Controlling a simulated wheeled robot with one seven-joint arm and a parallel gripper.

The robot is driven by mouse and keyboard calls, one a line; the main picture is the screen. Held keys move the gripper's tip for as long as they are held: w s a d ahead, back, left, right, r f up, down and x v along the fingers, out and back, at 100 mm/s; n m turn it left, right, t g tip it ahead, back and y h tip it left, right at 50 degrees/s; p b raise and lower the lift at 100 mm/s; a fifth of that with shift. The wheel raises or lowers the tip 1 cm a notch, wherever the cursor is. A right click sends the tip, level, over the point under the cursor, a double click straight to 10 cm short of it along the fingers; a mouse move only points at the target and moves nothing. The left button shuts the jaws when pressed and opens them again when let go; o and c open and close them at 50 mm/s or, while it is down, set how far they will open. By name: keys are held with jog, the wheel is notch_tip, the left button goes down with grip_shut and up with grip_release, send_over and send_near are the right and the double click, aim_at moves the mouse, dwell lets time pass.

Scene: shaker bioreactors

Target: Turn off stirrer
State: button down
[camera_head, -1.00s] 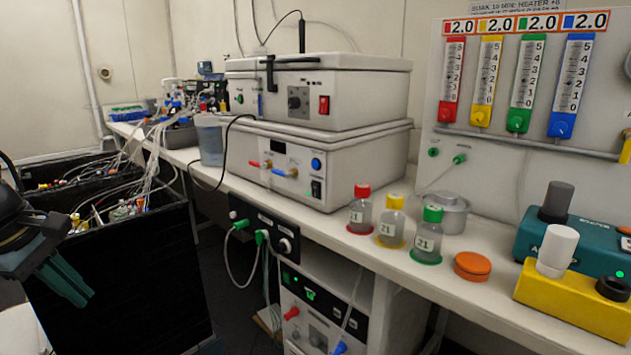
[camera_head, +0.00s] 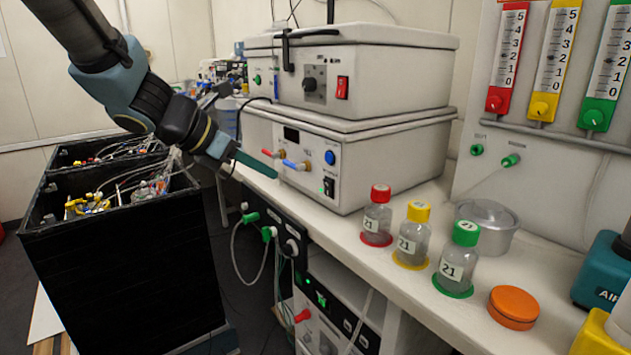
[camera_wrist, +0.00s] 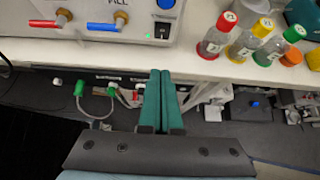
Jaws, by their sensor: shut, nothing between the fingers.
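No stirrer label is legible. Two stacked grey units stand on the bench. The upper unit (camera_head: 400,75) has a dark knob (camera_head: 310,84) and a red rocker switch (camera_head: 342,88). The lower unit (camera_head: 385,160) has red and blue taps, a round blue button (camera_head: 330,157) and a black switch (camera_head: 328,186) with a green light, also in the wrist view (camera_wrist: 162,30). My gripper (camera_head: 275,171) has its teal fingers closed together and empty, in front of the lower unit's left front side. In the wrist view its tips (camera_wrist: 160,72) point toward the bench edge, below the black switch.
Red-, yellow- and green-capped bottles (camera_head: 451,262) stand right of the units, beside an orange disc (camera_head: 513,307) and a metal pot (camera_head: 488,222). A black panel with green plugs (camera_head: 269,233) and hanging cables is below the bench edge. Black crates (camera_head: 115,260) stand at left.

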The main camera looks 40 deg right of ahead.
jog(key=shift+d+f, duration=0.1)
jog(key=p, duration=0.1)
send_near(326, 188)
jog(key=x, duration=0.4)
jog(key=shift+s+f, duration=0.1)
jog(key=shift+f, duration=0.5)
jog(key=shift+d, duration=0.7)
jog(key=shift+p, duration=0.35)
